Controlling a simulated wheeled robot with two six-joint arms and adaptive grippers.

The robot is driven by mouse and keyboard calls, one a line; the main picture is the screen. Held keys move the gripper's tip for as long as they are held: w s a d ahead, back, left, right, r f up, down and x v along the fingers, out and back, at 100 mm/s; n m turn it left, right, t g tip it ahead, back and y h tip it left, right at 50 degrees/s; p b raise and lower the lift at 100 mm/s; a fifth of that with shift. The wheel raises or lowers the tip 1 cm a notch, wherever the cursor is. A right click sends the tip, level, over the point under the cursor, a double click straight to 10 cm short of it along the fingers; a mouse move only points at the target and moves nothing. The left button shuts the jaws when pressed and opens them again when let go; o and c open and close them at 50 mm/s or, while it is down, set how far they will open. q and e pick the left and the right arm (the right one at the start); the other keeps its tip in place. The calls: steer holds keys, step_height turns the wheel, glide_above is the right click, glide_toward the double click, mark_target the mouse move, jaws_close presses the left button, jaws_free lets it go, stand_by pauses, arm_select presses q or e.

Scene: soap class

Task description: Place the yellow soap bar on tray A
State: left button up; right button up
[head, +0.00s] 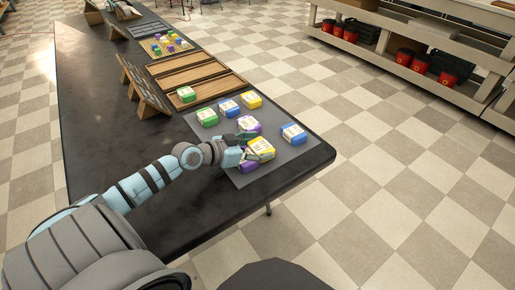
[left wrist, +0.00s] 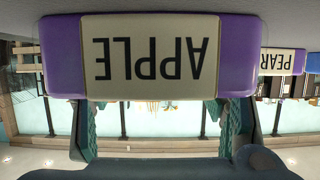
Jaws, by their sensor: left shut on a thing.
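The yellow soap bar (head: 262,147) has a pale label and sits at the fingertips of my left gripper (head: 248,149), over the grey mat. A purple soap bar (head: 248,167) shows just below the gripper, close to the yellow one. In the left wrist view a purple bar labelled APPLE (left wrist: 150,58) fills the upper part and covers the fingertips; the yellow bar does not show there. Wooden trays (head: 188,70) lie farther back on the dark table; I cannot read which is tray A. My right gripper is not in view.
Another purple bar (head: 249,123) lies just beyond the gripper. Blue bars (head: 293,133), green bars (head: 207,117) and another yellow bar (head: 251,100) are on or near the mat (head: 290,157). A wooden stand (head: 142,87) is left of the trays.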

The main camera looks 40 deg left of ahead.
arm_select(q)
steer(key=shift+f, duration=0.1)
steer(key=o, duration=1.2)
